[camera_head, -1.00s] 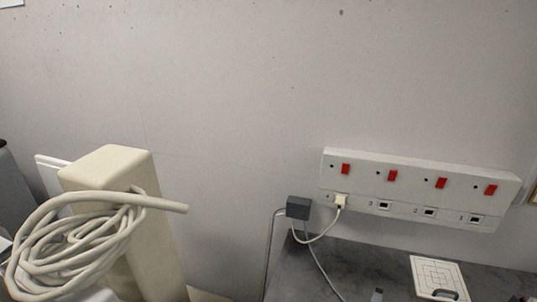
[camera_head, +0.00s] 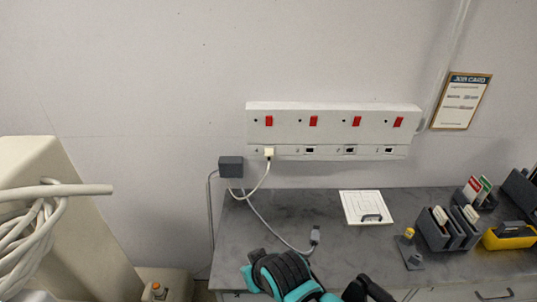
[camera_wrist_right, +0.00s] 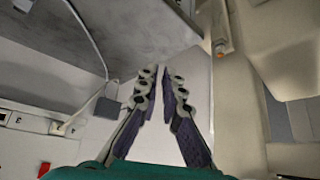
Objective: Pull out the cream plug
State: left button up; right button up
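The cream plug (camera_head: 269,153) sits in the leftmost socket, marked 4, of the white socket panel (camera_head: 330,112) on the wall. A pale cable hangs from it. In the right wrist view the plug (camera_wrist_right: 58,128) is at the left, against the panel's edge (camera_wrist_right: 20,118). My right gripper (camera_wrist_right: 165,74) has its two fingers apart with nothing between them, and it is clear of the plug. In the head view a teal and black part of my arm shows at the bottom, but no fingertips can be made out. My left gripper is not in view.
A dark grey box (camera_head: 231,167) with cables is on the wall left of the plug. A cream post (camera_head: 45,205) with coiled cable stands left.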

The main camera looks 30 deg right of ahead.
jog(key=o, duration=0.5)
jog(key=shift+w+a, duration=0.15)
jog(key=shift+w, duration=0.15)
jog(key=shift+o, duration=0.9)
jog(key=w+a+r+m+t+y+b, duration=0.1)
jog(key=w+a+r+m+t+y, duration=0.1)
jog(key=w, duration=0.8)
notch_tip(320, 180, up, 3)
jog(key=shift+w+a+m+t, duration=0.35)
jog(key=shift+a+m+t, duration=0.15)
jog(key=shift+t, duration=0.6)
jog(key=w+d+r+m+t+b, duration=0.1)
jog(key=w+d+r+m+t, duration=0.45)
jog(key=w, duration=0.35)
jog(key=m+g+h+b, duration=0.2)
jog(key=m+h, duration=0.9)
jog(key=m, duration=0.5)
send_near(269, 158)
jog(key=w, duration=0.1)
jog(key=w+d+f, duration=0.1)
jog(key=shift+w+d+f+t, duration=0.1)
jog(key=shift+w+d+t, duration=0.15)
jog(key=shift+d, duration=0.05)
jog(key=shift+x, duration=4.5)
